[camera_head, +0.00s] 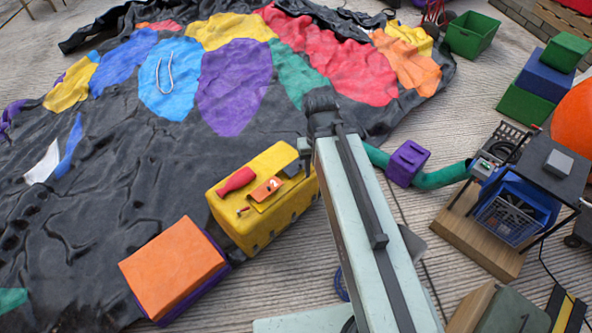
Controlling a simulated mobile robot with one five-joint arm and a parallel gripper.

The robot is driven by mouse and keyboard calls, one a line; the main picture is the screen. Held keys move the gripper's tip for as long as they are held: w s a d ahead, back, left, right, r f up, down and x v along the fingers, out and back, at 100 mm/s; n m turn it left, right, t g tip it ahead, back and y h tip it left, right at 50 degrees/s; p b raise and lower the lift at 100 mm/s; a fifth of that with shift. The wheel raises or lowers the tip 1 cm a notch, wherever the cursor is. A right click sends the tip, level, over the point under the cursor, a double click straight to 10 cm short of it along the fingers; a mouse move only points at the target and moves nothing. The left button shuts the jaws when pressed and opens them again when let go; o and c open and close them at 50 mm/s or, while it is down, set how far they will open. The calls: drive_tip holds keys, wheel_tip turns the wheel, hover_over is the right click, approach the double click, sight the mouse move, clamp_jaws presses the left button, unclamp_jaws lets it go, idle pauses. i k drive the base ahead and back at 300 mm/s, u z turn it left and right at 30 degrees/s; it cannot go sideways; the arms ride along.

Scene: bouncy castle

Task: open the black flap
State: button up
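A large black deflated sheet (110,190) with coloured patches lies crumpled on the ground, over the left and middle of the view. I cannot single out a separate black flap on it; a loose black edge (95,32) shows at its far left. My pale green arm runs up from the bottom of the view to a dark end (321,105), which appears in front of the sheet's near right part. I cannot make out fingers there, nor whether it touches anything.
A yellow box (228,222) with small tools on top and an orange box (172,262) stand left of my arm. A green tube (440,178) with a purple block (405,164) leads to a cart (550,172) at right. Green and blue bins stand at upper right.

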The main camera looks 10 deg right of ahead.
sight(294, 168)
drive_tip(key=z, duration=0.15)
drive_tip(key=i, duration=0.95)
drive_tip(key=u, duration=0.1)
